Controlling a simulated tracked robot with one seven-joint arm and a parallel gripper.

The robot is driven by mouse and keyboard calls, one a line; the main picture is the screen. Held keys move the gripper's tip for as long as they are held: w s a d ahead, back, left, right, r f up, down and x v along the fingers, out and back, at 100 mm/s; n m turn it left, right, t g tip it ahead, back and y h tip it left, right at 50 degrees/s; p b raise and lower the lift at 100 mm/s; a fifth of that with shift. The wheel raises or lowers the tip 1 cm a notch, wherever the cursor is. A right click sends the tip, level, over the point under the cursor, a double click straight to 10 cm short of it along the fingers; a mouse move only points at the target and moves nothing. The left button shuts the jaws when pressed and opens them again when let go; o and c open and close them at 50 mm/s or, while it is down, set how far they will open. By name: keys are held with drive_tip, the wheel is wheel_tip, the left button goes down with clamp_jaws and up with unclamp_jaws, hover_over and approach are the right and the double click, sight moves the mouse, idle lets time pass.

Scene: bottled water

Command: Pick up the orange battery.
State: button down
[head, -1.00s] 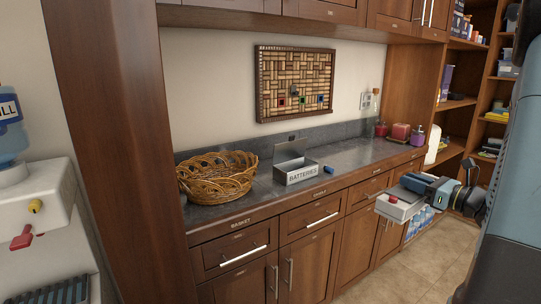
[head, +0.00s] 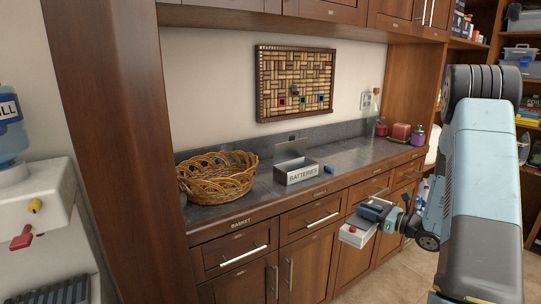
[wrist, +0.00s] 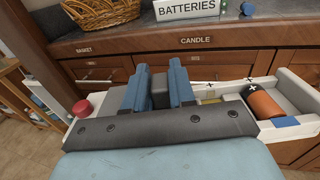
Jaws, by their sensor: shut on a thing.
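The orange battery (wrist: 265,102), with a dark end, lies in an open compartment of a white box (head: 351,239) at the right of the wrist view. A plus mark shows beside it. The box (wrist: 300,92) has a red button (wrist: 82,108) at its other end. My gripper (wrist: 160,80) is shut on the middle of this white box, with a dark block between its blue fingers. No finger touches the orange battery. In the head view my gripper (head: 372,212) holds the box in front of the lower cabinets; the battery cannot be made out there.
A grey box labelled BATTERIES (head: 297,171), a blue battery (head: 329,169) and a wicker basket (head: 217,178) stand on the dark counter (head: 345,155). Drawers and cabinets (head: 312,260) are below it. A water dispenser (head: 40,220) is at left. The floor in front is clear.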

drive_tip(key=shift+w+a+f+m+t+h, duration=1)
drive_tip(key=shift+a+f, duration=1.3)
drive_tip(key=shift+f, duration=1.4)
drive_tip(key=shift+w+a+f+m+t+h, duration=0.95)
drive_tip(key=shift+a+f, duration=1.3)
drive_tip(key=shift+f, duration=1.4)
drive_tip(key=w+r+m+t+h, duration=0.1)
drive_tip(key=w+r+m+h, duration=0.1)
drive_tip(key=r, duration=1.2)
drive_tip(key=shift+w+r+h, duration=0.25)
drive_tip(key=shift+w+h, duration=0.25)
drive_tip(key=shift+h, duration=0.45)
